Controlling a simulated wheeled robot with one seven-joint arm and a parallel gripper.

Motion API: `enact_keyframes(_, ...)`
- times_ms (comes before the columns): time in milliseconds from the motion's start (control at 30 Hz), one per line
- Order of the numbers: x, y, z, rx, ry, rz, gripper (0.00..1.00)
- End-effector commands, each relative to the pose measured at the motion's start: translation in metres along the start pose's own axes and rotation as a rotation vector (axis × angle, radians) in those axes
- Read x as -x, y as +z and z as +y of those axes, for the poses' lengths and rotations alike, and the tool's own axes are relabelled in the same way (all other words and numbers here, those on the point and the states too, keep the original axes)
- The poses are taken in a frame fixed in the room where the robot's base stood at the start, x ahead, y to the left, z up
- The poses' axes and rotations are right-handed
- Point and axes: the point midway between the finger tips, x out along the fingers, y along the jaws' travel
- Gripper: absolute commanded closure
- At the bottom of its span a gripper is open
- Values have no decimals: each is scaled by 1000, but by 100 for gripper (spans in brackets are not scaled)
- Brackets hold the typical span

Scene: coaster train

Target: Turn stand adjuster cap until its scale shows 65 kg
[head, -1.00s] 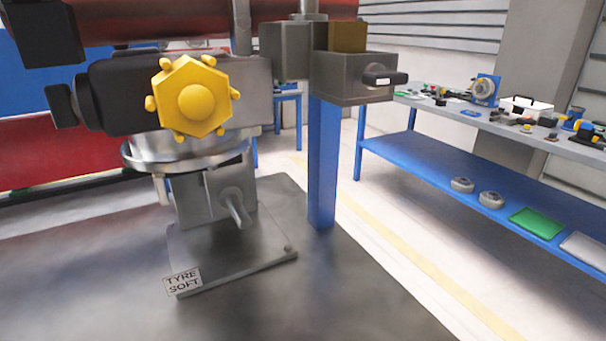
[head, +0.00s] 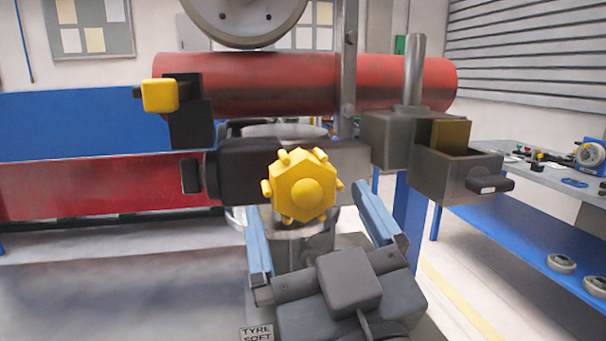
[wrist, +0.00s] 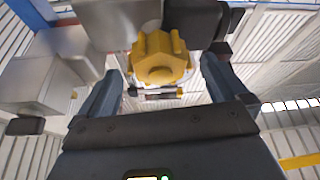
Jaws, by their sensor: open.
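A yellow six-sided cap (head: 300,187) with a round boss and small lugs at its rim faces me in the head view. It sits on the dark housing (head: 245,165) of the stand; it also shows in the wrist view (wrist: 160,60). No readable scale or kg mark shows in either view. My gripper (head: 308,209) is open and empty, with its blue fingers apart below and to either side of the cap in the head view.
A red cylinder (head: 270,82) runs across above the cap. A grey block (head: 400,138) and an open box (head: 450,178) with a dark handle stand close on the right. A yellow square knob (head: 160,95) juts out at left. A blue workbench (head: 530,235) stands farther right.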

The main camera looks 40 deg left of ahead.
Motion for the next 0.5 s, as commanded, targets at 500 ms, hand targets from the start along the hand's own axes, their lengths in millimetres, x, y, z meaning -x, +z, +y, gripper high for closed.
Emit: enact_keyframes(500, -45, 0, 1, -1, 2, 0, 0)
